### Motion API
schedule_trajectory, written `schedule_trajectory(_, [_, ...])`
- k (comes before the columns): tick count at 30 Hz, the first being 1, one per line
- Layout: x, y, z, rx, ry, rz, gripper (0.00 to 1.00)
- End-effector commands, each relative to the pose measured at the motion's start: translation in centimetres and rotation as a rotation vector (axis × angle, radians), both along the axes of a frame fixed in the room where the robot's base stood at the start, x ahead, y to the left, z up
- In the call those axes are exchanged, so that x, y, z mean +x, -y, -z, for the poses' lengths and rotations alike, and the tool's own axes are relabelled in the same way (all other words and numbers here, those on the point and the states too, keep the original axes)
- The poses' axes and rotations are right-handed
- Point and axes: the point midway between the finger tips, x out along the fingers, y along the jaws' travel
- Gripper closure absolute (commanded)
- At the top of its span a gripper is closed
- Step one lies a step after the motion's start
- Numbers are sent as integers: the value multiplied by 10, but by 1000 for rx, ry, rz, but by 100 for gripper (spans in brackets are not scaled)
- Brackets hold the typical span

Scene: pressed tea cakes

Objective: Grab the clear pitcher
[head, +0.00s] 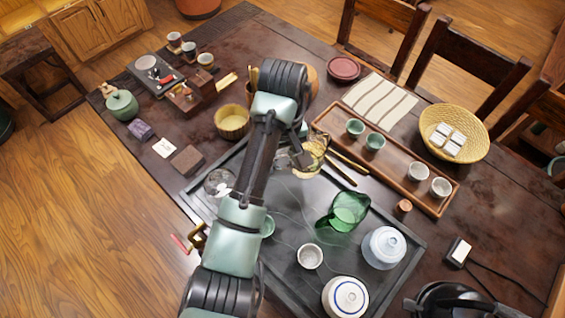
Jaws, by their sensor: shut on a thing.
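The clear pitcher (314,154) is glass with a yellowish tint and shows just right of my gripper, near the far edge of the dark tea tray (292,204). My gripper (301,153) points down beside it, shut on the pitcher's near-left side. My arm and gripper hide part of the pitcher, and I cannot tell whether its base touches the tray.
A green glass pitcher (345,212), a white cup (310,256) and two lidded pots (384,247) (345,298) stand on the tray. A wooden tray with small cups (398,163) lies to the right.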

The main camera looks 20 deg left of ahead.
Motion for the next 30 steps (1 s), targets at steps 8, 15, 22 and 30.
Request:
schedule_trajectory(8, [1,0,-9,0,3,0,100])
schedule_trajectory(15, [0,0,-10,0,3,0,100])
schedule_trajectory(22, [0,0,-10,0,3,0,100])
schedule_trajectory(30, [0,0,-10,0,3,0,100])
